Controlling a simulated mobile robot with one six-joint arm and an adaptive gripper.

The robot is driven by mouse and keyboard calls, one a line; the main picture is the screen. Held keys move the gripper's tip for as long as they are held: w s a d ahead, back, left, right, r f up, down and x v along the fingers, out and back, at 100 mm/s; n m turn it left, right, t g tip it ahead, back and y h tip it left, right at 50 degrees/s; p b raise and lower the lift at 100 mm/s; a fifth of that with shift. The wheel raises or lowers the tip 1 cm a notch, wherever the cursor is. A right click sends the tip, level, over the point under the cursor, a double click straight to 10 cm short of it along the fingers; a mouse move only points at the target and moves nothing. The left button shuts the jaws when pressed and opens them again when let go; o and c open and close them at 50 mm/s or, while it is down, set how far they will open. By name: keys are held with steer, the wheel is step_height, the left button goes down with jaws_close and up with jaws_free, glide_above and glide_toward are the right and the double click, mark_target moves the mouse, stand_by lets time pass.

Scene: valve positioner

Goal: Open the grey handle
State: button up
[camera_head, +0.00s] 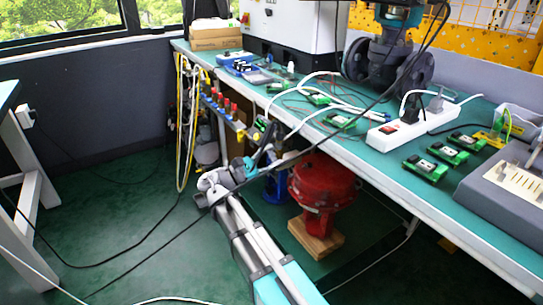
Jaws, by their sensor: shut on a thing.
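My arm rises from the bottom of the view and bends at a grey wrist. My dark gripper (264,142) is at the front edge of the bench, to the right of a row of valves with red and blue knobs (224,102). It is small and partly lost among cables. The gripper is shut on what appears to be the grey handle, which the fingers and cables largely hide. I cannot tell how far the handle is turned.
The green-topped bench (379,149) carries green circuit boards, a white power strip (395,134) and loose wires. A red round actuator (323,182) stands on a wooden block (316,239) below it. Yellow hoses (181,125) hang at left. Black cables cross near my wrist. The left floor is mostly open.

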stand_by(0.3)
steer(key=o, duration=1.2)
steer(key=shift+c, duration=0.2)
steer(key=shift+n+t, duration=0.4)
steer(key=shift+n, duration=0.1)
